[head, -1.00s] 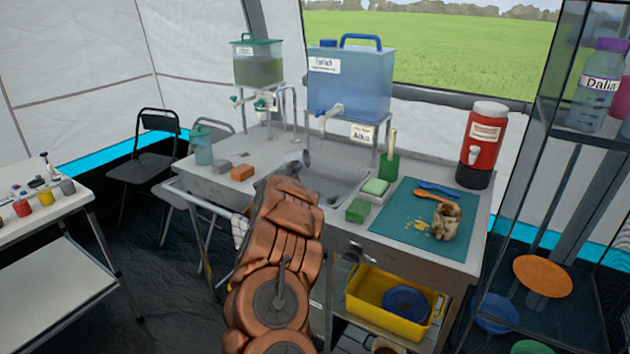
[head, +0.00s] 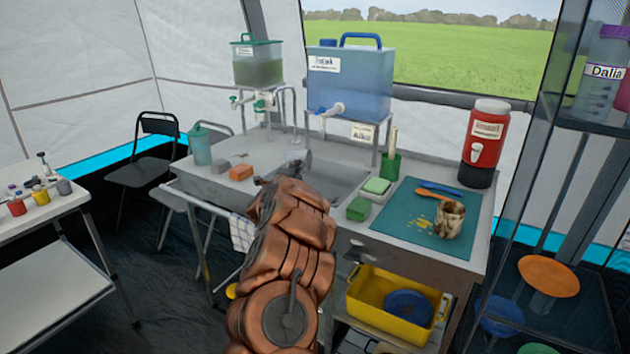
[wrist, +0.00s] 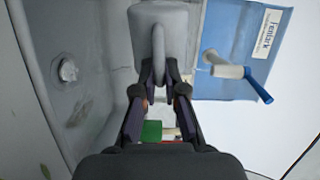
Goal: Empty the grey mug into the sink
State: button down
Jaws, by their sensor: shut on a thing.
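The grey mug (wrist: 160,35) shows at the top middle of the wrist view, with its handle towards me. My gripper (wrist: 160,75) is shut on the mug's handle. The mug's mouth and contents are hidden, and I cannot tell how far it is tilted. The sink (head: 338,183) is a grey basin set in the counter. Its wall and round drain (wrist: 68,70) show left of the mug in the wrist view.
A blue water tank (head: 352,82) with a tap stands behind the sink.

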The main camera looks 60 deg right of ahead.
jog(key=shift+s+f+m+b, duration=0.15)
jog(key=shift+f+m+b, duration=0.4)
jog(key=shift+b, duration=1.1)
jog(key=shift+r+b, duration=0.1)
jog(key=shift+b, duration=0.3)
jog(key=shift+s+r+m+b, duration=0.1)
jog(key=shift+r+m+b, duration=0.05)
jog(key=shift+m+b, duration=0.2)
jog(key=shift+d+m+b, duration=0.1)
jog(key=shift+m+b, duration=0.2)
jog(key=shift+b, duration=0.45)
